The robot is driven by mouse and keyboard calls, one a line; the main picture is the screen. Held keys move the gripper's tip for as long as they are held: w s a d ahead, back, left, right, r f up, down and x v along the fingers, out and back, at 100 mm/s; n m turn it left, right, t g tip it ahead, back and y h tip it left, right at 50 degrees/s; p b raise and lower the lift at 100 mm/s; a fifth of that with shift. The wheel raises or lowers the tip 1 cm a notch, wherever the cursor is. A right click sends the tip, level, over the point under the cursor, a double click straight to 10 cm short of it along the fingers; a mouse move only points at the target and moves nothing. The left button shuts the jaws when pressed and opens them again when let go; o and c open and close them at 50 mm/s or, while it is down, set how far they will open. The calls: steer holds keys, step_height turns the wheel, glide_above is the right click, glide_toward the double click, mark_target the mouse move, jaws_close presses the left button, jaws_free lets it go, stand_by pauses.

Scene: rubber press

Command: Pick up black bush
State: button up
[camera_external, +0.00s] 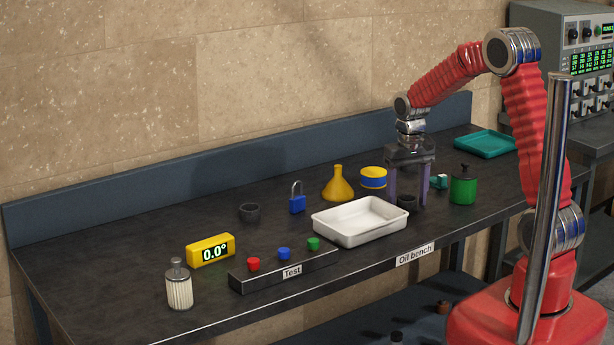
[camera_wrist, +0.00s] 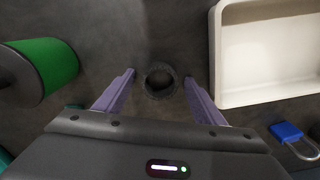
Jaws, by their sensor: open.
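A small black ring-shaped bush (camera_wrist: 160,93) stands on the dark bench between my two finger tips in the wrist view, with a gap on each side. In the external view this bush (camera_external: 407,202) shows low between the purple fingers, just right of the white tray. My gripper (camera_external: 408,196) points down over it and is open and empty; it also shows in the wrist view (camera_wrist: 160,76). A second, larger-looking black ring (camera_external: 250,212) lies further left on the bench, beside the blue padlock.
A white tray (camera_external: 327,229) is close on the left of my gripper, and a green canister (camera_external: 463,188) on the right. A yellow-blue tin (camera_external: 373,177), yellow funnel (camera_external: 338,187), blue padlock (camera_external: 297,203) and teal tray (camera_external: 486,144) stand around. Small pieces lie on the lower shelf.

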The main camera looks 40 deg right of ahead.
stand_by(0.4)
steer(key=c, duration=1.1)
steer(key=shift+r, duration=0.15)
step_height(320, 180, up, 10)
stand_by(0.6)
